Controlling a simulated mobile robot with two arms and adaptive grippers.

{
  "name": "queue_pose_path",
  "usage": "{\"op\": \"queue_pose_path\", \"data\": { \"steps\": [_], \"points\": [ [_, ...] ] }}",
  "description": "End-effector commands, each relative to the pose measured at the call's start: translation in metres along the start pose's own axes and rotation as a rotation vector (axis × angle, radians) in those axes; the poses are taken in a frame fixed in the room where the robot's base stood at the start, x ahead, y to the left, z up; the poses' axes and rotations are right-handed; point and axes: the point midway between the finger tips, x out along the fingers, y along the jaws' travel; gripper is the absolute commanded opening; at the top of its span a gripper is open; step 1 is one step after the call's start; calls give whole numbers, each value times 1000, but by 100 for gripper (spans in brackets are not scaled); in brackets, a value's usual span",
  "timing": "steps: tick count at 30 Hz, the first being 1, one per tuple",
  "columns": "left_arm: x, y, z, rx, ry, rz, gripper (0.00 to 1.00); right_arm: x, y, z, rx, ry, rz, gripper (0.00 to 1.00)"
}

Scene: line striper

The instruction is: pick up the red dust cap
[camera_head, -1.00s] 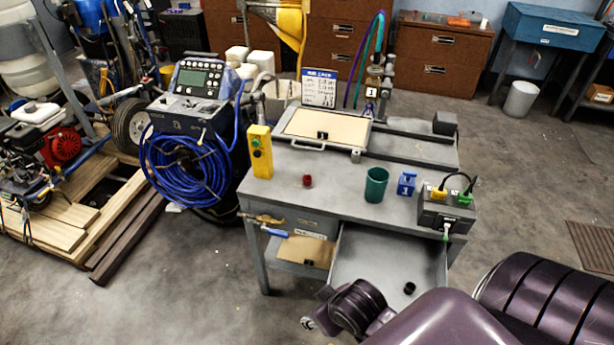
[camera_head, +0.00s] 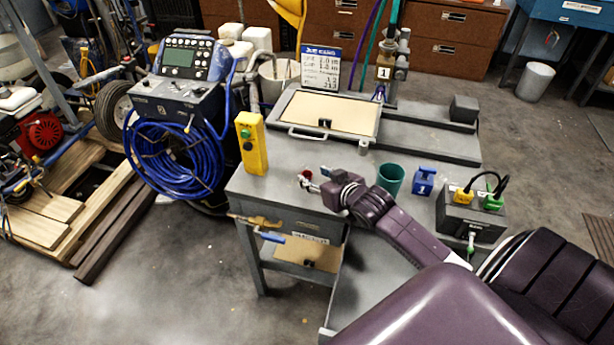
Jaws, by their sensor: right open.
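The red dust cap (camera_head: 305,174) sits on the grey workbench top, near its front edge. My right gripper (camera_head: 313,181) is over the bench top with its fingertips at the cap, in front of it and slightly to its right. The gripper is open, and its fingers partly cover the cap. I cannot tell whether they touch it. My left gripper is not in view.
A yellow control box (camera_head: 252,143) stands left of the cap. A green cup (camera_head: 391,178) and a blue block (camera_head: 424,181) stand to the right, near a dark connector box (camera_head: 470,213). My arm crosses above the open drawer (camera_head: 372,268).

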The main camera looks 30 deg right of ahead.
Motion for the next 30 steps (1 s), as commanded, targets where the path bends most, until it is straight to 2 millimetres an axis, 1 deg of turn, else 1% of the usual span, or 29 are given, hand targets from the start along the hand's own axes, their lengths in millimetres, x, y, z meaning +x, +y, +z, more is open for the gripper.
{"op": "queue_pose_path", "data": {
  "steps": [1, 3, 6, 10, 15, 18, 23, 30],
  "points": [
    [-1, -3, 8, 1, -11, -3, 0, 4, 0, 0, 0, -1, 1, 44],
    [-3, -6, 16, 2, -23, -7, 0, 10, 0, 0, 0, -2, 2, 44],
    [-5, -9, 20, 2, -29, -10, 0, 22, -2, 2, 0, -2, 1, 44],
    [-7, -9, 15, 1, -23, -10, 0, 40, -2, 5, -1, -3, 1, 44],
    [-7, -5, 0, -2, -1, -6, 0, 53, -3, 5, -1, -2, 0, 44],
    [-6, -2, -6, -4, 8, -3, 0, 55, -3, 6, -2, -3, 0, 44],
    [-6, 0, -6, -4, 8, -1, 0, 54, -3, 6, -2, -3, 0, 44],
    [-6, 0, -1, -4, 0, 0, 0, 54, -3, 6, -2, -3, 0, 17]
  ]
}}
